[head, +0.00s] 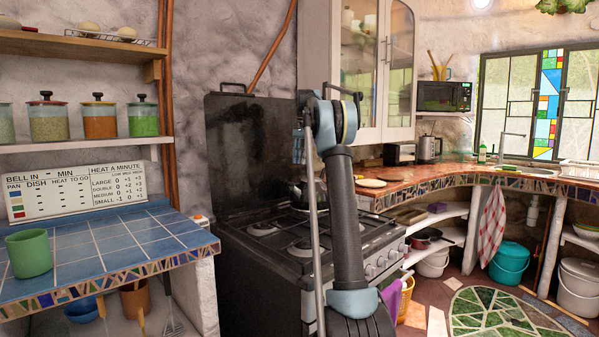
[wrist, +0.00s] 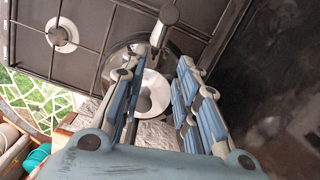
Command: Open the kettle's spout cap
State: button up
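A dark, shiny kettle (head: 294,189) stands on the stove top in the head view, partly hidden behind my arm. In the wrist view the round metal kettle (wrist: 113,65) lies beyond my fingers, with a pale round patch in its middle. A short light bar with a dark round end (wrist: 168,14) sticks up at its far side; I cannot tell whether this is the spout cap. My gripper (wrist: 168,66) is open, its two blue-padded fingers apart over the kettle. I cannot tell whether either finger touches it. In the head view the gripper (head: 299,146) is mostly hidden by my arm.
The black stove (head: 262,258) has grates, burners and a tall dark back panel (head: 235,135). A blue-tiled counter (head: 120,236) with a green cup (head: 29,254) is at left. A steel electric kettle (head: 429,149) and a toaster (head: 399,154) stand on the right-hand counter.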

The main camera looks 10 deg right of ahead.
jog(key=shift+w+d+r, duration=0.15)
jog(key=shift+r, duration=1.15)
jog(key=shift+d+f, duration=0.1)
grip_shut()
jog(key=m+t+y, duration=0.7)
jog(key=m+t, duration=0.2)
jog(key=m, duration=1.1)
send_near(295, 184)
jog(key=s+d+r, duration=0.3)
jog(key=d, duration=0.3)
jog(key=x, duration=1.4)
jog(key=shift+w+d+f, duration=0.1)
jog(key=shift+d+f, duration=0.1)
jog(key=shift+d, duration=0.1)
